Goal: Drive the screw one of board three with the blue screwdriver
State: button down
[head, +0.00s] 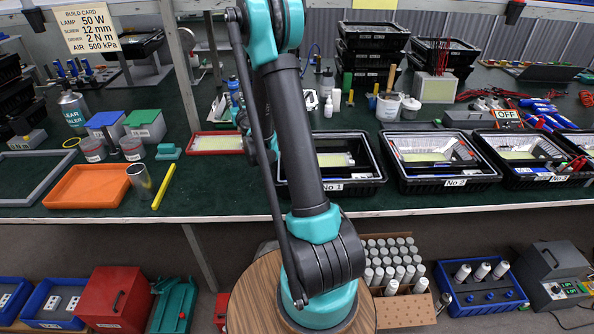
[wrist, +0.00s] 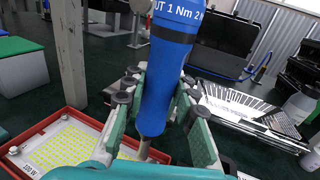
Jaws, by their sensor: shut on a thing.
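My gripper (wrist: 160,105) is shut on the blue screwdriver (wrist: 174,50), with its green fingers on both sides of the handle. The handle is nearly upright in the wrist view and a grey shaft shows below it; the tip is hidden. In the head view my arm mostly hides the gripper, but the blue screwdriver (head: 235,100) shows left of it, behind the red tray. The housing marked No 3 (head: 508,182) stands far right, with a pale yellow board (head: 516,155) inside. Its screws are too small to tell.
The red-rimmed tray (head: 192,151) holds a yellow-dotted panel and lies close below my gripper in the wrist view (wrist: 42,124). Housings No 1 (head: 372,184) and No 2 (head: 408,186) stand between my arm and No 3. A post (wrist: 72,50) rises near the gripper.

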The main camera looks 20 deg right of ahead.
aim_at(234, 87)
jog(key=shift+a+r, duration=0.1)
jog(key=shift+r, duration=3.05)
